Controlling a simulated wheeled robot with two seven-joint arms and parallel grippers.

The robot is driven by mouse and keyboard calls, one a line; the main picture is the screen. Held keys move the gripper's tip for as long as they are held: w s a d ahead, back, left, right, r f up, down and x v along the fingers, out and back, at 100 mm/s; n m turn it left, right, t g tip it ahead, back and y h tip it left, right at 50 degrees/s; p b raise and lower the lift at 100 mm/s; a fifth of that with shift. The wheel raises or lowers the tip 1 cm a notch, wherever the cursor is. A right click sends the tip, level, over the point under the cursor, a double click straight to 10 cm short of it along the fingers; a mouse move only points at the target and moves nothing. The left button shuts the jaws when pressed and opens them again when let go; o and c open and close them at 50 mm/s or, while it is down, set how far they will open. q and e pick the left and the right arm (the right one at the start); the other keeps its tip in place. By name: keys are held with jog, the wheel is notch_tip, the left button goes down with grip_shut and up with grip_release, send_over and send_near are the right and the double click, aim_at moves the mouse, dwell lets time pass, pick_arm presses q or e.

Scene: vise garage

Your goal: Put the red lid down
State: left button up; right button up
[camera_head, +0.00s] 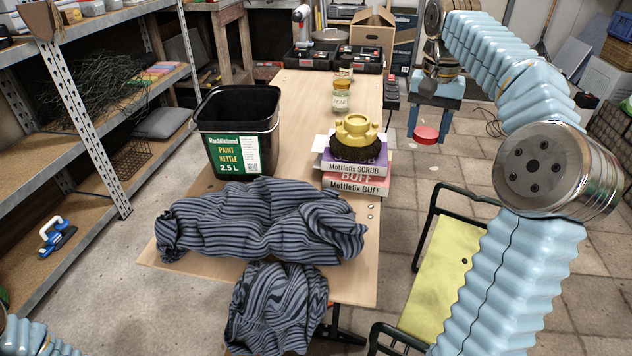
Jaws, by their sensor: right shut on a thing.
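The red lid (426,135) is a small round disc to the right of the table (360,275), seen against the tiled floor. My right gripper (427,132) is blue, points downward and is shut on the red lid. It holds the lid beyond the table's right edge. Only a bit of my left arm shows in the lower left corner; its gripper is out of view.
Shelves (95,120) line the left.

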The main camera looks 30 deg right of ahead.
jog(key=a+f+b, duration=0.2)
jog(key=a+f, duration=0.2)
jog(key=a, duration=0.4)
send_over(361, 207)
jog(key=d, duration=0.2)
notch_tip(361, 207, down, 4)
jog(key=shift+a+f, duration=0.1)
jog(key=shift+a, duration=0.05)
jog(key=shift+a+f+b, duration=0.3)
jog(key=shift+a+f, duration=0.15)
jog(key=shift+f, duration=0.05)
jog(key=shift+a+f, duration=0.2)
jog(key=shift+f, duration=0.75)
jog(key=shift+a+f, duration=0.15)
jog(key=shift+f, duration=0.8)
jog(key=shift+b, duration=0.3)
jog(key=shift+f, duration=0.15)
jog(key=o, duration=1.2)
jog(key=shift+c, duration=0.2)
